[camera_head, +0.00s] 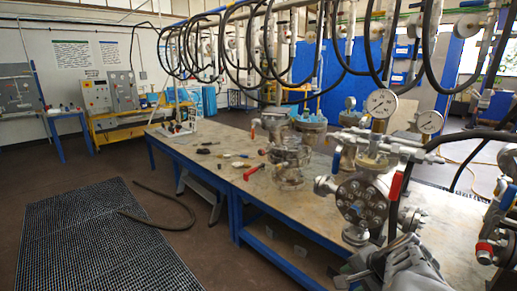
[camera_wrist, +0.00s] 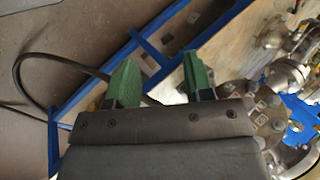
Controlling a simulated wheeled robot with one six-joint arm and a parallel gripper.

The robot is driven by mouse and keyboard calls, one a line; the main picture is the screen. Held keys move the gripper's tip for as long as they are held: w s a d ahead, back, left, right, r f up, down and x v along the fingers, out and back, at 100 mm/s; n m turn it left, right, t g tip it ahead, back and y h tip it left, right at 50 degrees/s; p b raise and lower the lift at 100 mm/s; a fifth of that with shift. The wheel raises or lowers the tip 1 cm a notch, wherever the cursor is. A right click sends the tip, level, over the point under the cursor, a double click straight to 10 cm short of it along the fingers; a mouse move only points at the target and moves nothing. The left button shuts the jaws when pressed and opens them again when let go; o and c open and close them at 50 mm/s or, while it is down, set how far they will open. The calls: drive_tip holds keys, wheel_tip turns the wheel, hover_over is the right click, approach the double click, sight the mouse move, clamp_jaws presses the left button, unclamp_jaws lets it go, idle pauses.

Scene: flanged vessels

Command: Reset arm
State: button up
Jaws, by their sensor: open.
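My gripper (camera_wrist: 158,80) shows in the wrist view with two green fingers spread apart and nothing between them. In the head view, part of my grey arm shows at the bottom right, in front of the table's near edge. A flanged steel vessel (camera_head: 361,200) with two pressure gauges stands on the table close to it. In the wrist view, the bolted flange (camera_wrist: 256,106) of a vessel lies just right of the right finger. I cannot tell the gap between them.
The long table (camera_head: 300,222) with blue legs carries more vessels (camera_head: 288,160) and small tools, including a red-handled one (camera_head: 252,172). Black hoses (camera_head: 265,50) hang above it. A dark hose (camera_head: 172,224) lies on the floor by a grating (camera_head: 90,245). Open floor lies left of the table.

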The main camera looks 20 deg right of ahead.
drive_tip(key=a+r+n+g+p, duration=0.1)
drive_tip(key=a+r+n+p, duration=0.4)
drive_tip(key=a+n, duration=0.3)
drive_tip(key=a+r+n+g+h+p, duration=0.1)
drive_tip(key=a+r+n+p, duration=0.4)
drive_tip(key=a, duration=0.6)
wheel_tip(320, 180, up, 2)
drive_tip(key=n, duration=0.3)
drive_tip(key=shift+w+a+r, duration=0.2)
drive_tip(key=shift+w+a, duration=0.05)
drive_tip(key=shift+a, duration=0.15)
drive_tip(key=shift+c, duration=0.4)
idle(1.0)
drive_tip(key=shift+d, duration=0.15)
